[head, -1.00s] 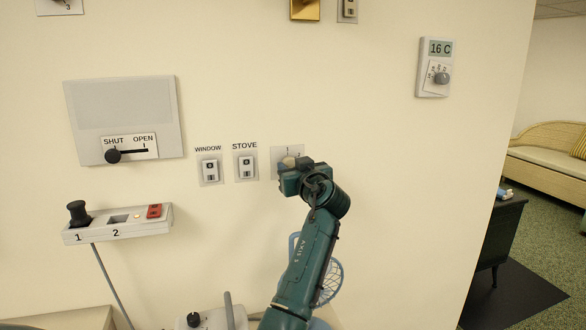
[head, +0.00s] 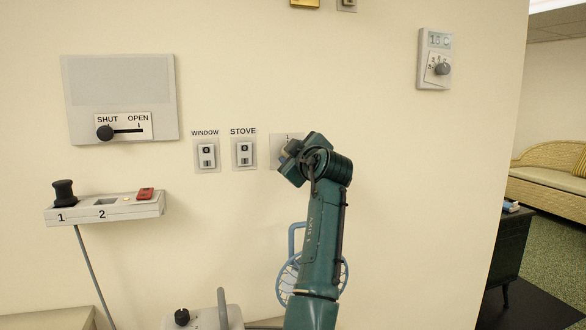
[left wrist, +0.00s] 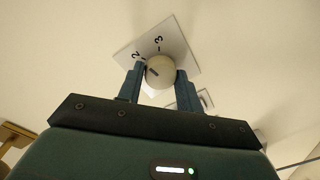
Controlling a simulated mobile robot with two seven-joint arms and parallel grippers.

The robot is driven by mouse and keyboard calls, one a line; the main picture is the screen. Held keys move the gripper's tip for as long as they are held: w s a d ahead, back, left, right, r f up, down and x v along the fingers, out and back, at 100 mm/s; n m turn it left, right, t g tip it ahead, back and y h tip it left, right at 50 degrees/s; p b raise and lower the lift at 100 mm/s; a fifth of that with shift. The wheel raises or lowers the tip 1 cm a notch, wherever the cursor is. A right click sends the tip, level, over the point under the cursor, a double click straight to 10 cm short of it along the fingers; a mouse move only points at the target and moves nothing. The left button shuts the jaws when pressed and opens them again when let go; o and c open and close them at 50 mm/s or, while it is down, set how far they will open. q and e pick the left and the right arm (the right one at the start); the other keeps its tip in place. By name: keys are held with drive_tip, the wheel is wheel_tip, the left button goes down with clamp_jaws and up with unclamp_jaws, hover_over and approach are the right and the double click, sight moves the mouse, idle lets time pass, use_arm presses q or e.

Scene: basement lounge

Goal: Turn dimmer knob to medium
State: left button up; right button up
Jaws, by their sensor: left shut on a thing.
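The dimmer knob is a pale round knob (left wrist: 162,72) on a white square wall plate (left wrist: 176,44) in the left wrist view. The figures 2 and 3 show on the plate beside it. A short dark mark on the knob lies on its left part; I cannot tell exactly which figure it points to. My left gripper (left wrist: 160,80) is shut on the knob, one finger on each side. In the head view the plate (head: 277,142) is partly hidden behind my left gripper (head: 287,152), which is tilted, and the knob is mostly covered. My right gripper is not in view.
Switches labelled WINDOW (head: 207,156) and STOVE (head: 244,154) sit just left of the plate. A SHUT/OPEN slider panel (head: 120,90) and a control box (head: 120,208) are further left. A thermostat (head: 434,58) is up right. A blue fan (head: 290,272) stands below, behind my arm.

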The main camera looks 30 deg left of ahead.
use_arm(q)
drive_tip(key=n+b, duration=0.1)
drive_tip(key=n, duration=0.2)
drive_tip(key=shift+f, duration=0.1)
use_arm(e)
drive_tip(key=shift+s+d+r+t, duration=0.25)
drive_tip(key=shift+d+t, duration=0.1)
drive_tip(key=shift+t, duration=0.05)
use_arm(q)
drive_tip(key=shift+n+b, duration=0.3)
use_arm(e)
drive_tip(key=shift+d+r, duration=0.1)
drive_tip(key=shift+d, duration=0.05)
use_arm(q)
drive_tip(key=o, duration=1)
drive_tip(key=shift+d, duration=0.1)
